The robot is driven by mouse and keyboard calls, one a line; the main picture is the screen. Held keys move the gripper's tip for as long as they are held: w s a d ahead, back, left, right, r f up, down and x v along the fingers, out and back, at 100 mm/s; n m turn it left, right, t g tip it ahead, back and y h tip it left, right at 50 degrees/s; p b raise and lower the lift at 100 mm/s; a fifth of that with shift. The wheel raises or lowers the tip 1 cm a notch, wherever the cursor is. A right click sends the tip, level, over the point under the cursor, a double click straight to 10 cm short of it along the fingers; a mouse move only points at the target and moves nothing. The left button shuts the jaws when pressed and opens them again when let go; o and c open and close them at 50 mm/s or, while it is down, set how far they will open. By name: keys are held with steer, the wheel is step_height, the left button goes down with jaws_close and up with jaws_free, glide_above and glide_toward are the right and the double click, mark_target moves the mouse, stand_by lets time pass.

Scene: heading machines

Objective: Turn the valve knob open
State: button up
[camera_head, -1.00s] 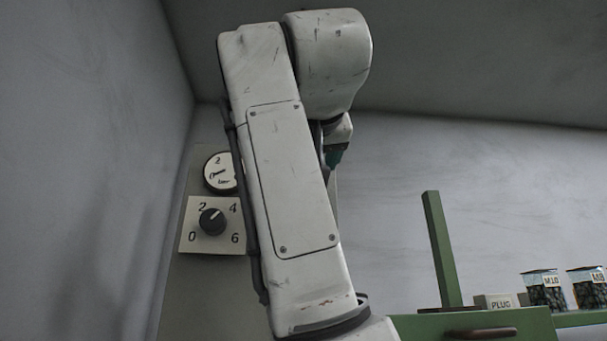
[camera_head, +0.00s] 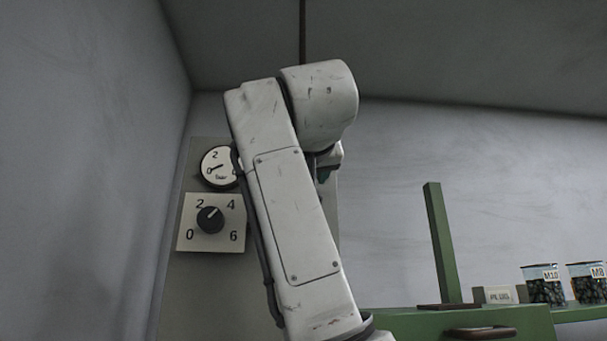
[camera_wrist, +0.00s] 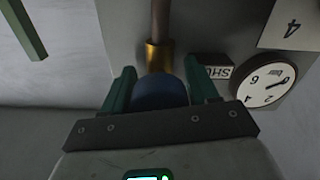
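The blue valve knob (camera_wrist: 160,92) shows in the wrist view, below a brass fitting (camera_wrist: 159,57) on a vertical pipe (camera_wrist: 160,20). My gripper (camera_wrist: 158,66) has its two green fingers spread wide, one on each side of the knob. I cannot tell whether the fingers touch it. In the head view my arm hides the knob, and only a small bit of green at my gripper (camera_head: 323,175) shows behind the arm.
A pressure gauge (camera_head: 218,167) and a black dial (camera_head: 210,219) on a numbered plate are left of my arm. A green bench (camera_head: 400,322) with a post (camera_head: 442,243), a plug box (camera_head: 497,295) and jars (camera_head: 543,284) stands right.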

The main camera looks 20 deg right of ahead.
steer(key=c, duration=0.7)
steer(key=shift+a+m, duration=0.1)
steer(key=shift+m, duration=2.2)
steer(key=o, duration=1)
steer(key=shift+o, duration=0.2)
steer(key=shift+s, duration=0.1)
steer(key=b+v, duration=0.4)
steer(key=v, duration=0.6)
steer(key=shift+s, duration=0.3)
